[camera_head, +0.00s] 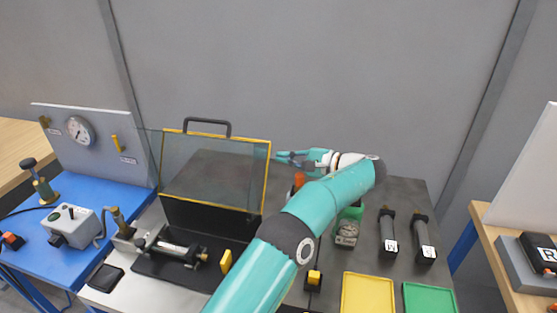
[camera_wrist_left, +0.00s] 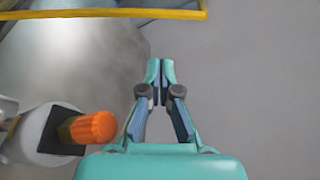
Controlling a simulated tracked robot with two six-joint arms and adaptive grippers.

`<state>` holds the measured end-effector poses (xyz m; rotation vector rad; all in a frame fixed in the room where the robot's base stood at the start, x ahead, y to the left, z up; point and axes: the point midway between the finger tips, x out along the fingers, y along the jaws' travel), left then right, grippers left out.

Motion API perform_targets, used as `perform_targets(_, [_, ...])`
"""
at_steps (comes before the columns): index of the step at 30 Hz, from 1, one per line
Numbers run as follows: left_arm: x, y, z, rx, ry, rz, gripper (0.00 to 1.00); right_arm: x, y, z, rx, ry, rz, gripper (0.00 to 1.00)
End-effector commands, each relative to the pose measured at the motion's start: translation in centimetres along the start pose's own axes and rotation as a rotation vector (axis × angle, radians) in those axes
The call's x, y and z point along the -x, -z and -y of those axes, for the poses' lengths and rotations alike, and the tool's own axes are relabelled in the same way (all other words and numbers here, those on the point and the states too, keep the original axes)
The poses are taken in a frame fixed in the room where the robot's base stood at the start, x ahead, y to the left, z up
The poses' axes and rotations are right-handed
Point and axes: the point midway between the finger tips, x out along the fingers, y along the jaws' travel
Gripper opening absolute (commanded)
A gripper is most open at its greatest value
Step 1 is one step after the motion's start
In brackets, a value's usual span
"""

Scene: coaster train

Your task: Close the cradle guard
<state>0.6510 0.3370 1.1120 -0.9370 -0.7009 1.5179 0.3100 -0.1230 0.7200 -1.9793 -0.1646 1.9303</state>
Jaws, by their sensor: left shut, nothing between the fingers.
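The cradle guard (camera_head: 215,168) is a clear panel with a yellow frame and a black handle (camera_head: 207,121) on its top edge. It stands raised over the dark cradle (camera_head: 225,247), where a black-ended cylinder (camera_head: 175,249) lies in front. My left gripper (camera_head: 280,157) points left, just beside the guard's right edge in the picture; I cannot tell whether it touches. In the left wrist view its fingertips (camera_wrist_left: 160,70) are together with nothing between them. A yellow frame bar (camera_wrist_left: 110,14) crosses the top of that view. My right gripper is not in view.
An orange-tipped fitting (camera_wrist_left: 92,128) is close to my left gripper. A green gauge device (camera_head: 347,228), two dark cylinders (camera_head: 388,232) and yellow (camera_head: 367,295) and green trays (camera_head: 430,298) are to the right. A blue bench (camera_head: 85,215) with a gauge panel is at left.

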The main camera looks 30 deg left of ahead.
Motion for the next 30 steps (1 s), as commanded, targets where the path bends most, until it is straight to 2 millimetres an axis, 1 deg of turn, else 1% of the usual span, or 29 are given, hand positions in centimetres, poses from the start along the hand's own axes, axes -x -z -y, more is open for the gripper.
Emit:
perform_targets(1, [-1.3,-0.2,0.2,-0.003,-0.002,0.003,0.0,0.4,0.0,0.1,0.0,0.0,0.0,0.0])
perform_targets(2, [-1.9,-0.2,0.2,-0.002,-0.002,0.003,0.0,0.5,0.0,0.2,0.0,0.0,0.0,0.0])
perform_targets(10, [-1.0,-2.6,0.2,0.0,0.0,0.0,0.0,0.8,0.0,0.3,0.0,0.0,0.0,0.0])
perform_targets(15, [-0.7,-3.5,0.1,0.0,-0.001,0.0,0.0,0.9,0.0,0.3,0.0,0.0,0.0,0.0])
perform_targets(27, [-0.6,-3.8,0.0,0.0,-0.001,0.001,0.0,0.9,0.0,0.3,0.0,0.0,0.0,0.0])
perform_targets(28, [0.1,-3.7,-0.1,0.0,0.001,-0.001,0.0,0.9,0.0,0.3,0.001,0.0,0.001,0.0])
perform_targets(30, [-0.1,-3.7,0.0,0.001,0.001,-0.002,0.0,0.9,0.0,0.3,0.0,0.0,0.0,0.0])
